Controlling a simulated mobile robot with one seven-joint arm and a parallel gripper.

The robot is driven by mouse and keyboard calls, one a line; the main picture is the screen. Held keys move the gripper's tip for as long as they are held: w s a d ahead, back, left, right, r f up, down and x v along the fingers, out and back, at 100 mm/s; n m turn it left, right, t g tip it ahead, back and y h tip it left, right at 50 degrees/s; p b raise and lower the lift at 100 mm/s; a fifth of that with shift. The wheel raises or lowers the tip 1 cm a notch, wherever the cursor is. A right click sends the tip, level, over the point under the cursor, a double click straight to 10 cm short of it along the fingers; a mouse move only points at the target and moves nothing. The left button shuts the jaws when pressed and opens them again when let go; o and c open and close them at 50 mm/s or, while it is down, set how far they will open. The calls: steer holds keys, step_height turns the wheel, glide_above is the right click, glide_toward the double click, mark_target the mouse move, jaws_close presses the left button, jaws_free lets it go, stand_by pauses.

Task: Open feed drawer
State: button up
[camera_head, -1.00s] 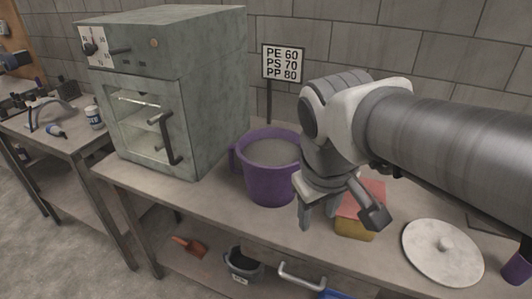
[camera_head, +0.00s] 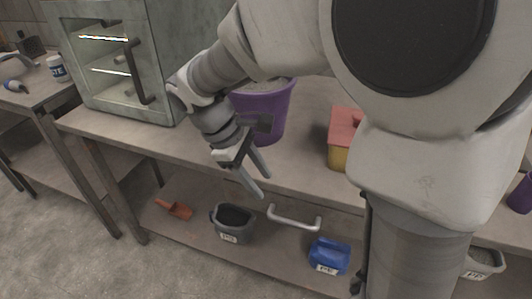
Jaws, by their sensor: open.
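A silver bar handle (camera_head: 293,216) shows just below the front edge of the workbench (camera_head: 306,182). I take it for the feed drawer's handle, but the drawer front itself cannot be made out. My gripper (camera_head: 264,186) is open and empty, its two fingers pointing down and right. It appears in front of the bench edge, up and left of the handle and apart from it. My arm hides part of the bench to the right.
A purple bucket (camera_head: 268,118) and a yellow box with a red top (camera_head: 342,150) stand on the bench. A grey oven (camera_head: 160,60) is at the left. Below are an orange scoop (camera_head: 178,211), a grey bin (camera_head: 230,236) and a blue container (camera_head: 329,258).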

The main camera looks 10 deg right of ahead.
mark_target(290, 221)
steer(key=b+x, duration=0.5)
steer(key=x, duration=1)
steer(key=shift+c, duration=0.3)
jaws_close()
steer(key=shift+w, duration=0.1)
stand_by(0.4)
